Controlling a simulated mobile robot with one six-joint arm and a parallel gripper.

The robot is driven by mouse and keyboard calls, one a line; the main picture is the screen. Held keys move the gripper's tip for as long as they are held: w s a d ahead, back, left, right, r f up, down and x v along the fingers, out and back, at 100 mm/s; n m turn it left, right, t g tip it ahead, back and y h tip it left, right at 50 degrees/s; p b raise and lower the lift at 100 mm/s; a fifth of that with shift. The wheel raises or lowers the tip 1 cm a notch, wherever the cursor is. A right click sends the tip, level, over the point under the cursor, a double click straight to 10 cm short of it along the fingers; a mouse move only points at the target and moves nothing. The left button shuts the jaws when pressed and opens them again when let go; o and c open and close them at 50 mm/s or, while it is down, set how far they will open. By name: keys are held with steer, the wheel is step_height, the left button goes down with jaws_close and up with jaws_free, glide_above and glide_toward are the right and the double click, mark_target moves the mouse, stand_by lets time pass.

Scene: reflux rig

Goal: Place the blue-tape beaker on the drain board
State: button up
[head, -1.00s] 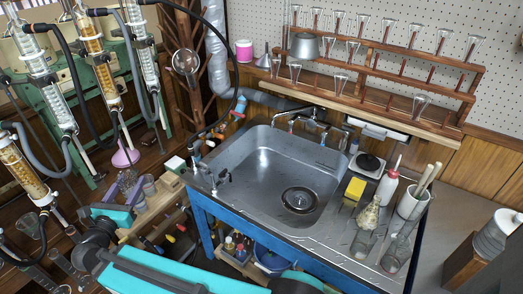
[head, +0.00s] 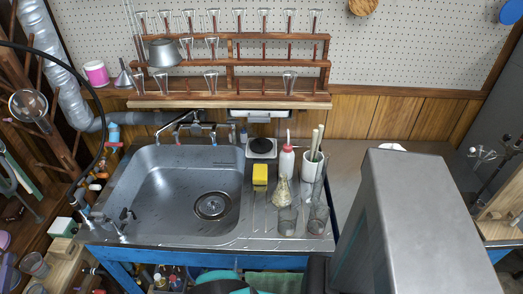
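The drain board (head: 262,222) is the ridged steel strip to the right of the sink basin. Two clear glass vessels stand near its front right: a shorter one (head: 288,220) and a taller one (head: 318,218). I see no blue tape on either, so I cannot pick out the blue-tape beaker. Another clear glass vessel (head: 35,264) stands at the lower left; no blue tape can be made out on it. My gripper is not in view; only parts of my arm show at the bottom edge.
A yellow sponge (head: 260,177), a brush (head: 283,198), a white squeeze bottle (head: 286,161) and a white pot of rods (head: 311,170) crowd the drain board. The sink basin (head: 165,180) is empty.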

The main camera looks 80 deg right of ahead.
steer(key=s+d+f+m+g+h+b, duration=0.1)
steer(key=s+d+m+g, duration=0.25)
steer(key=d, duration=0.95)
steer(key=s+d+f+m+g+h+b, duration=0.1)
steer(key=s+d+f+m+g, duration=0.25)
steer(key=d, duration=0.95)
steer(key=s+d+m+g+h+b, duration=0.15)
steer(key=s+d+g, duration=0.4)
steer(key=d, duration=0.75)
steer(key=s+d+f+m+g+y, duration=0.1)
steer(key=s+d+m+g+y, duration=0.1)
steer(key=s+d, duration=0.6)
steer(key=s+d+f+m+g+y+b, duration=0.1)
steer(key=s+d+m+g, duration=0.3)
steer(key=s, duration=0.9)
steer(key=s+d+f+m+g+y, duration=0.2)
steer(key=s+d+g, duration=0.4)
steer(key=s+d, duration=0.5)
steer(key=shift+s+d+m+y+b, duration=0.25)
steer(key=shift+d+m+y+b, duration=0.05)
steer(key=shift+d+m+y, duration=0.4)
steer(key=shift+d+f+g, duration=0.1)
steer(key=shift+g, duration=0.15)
